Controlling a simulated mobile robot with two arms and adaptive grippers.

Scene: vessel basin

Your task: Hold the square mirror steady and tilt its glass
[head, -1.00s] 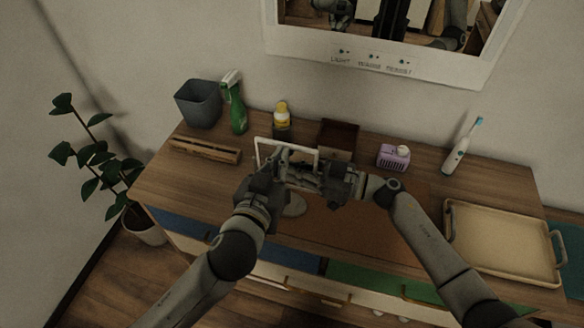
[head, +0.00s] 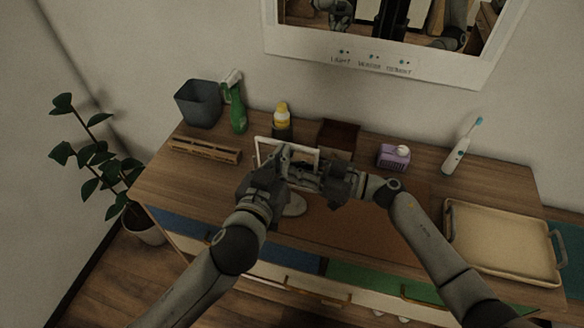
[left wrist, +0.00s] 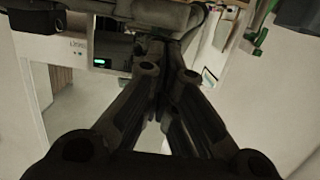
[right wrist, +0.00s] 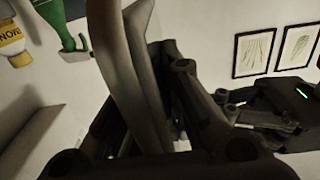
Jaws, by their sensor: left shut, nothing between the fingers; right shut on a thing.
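The square mirror has a white frame (head: 288,142) and a round base (head: 294,205), and stands on the wooden cabinet top. My arms hide much of its glass and its stand. My left gripper (head: 286,156) is shut and empty at the front of the frame, close to the glass. My right gripper (head: 318,178) is at the mirror's right side, shut on the mirror. In the right wrist view a pale curved part of the mirror (right wrist: 128,60) runs down between the right fingers. Contact of the left fingertips with the glass cannot be made out.
Behind the mirror stand a green spray bottle (head: 236,105), a yellow-capped bottle (head: 281,122) and a dark brown box (head: 338,134). A wooden rack (head: 205,150) lies left.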

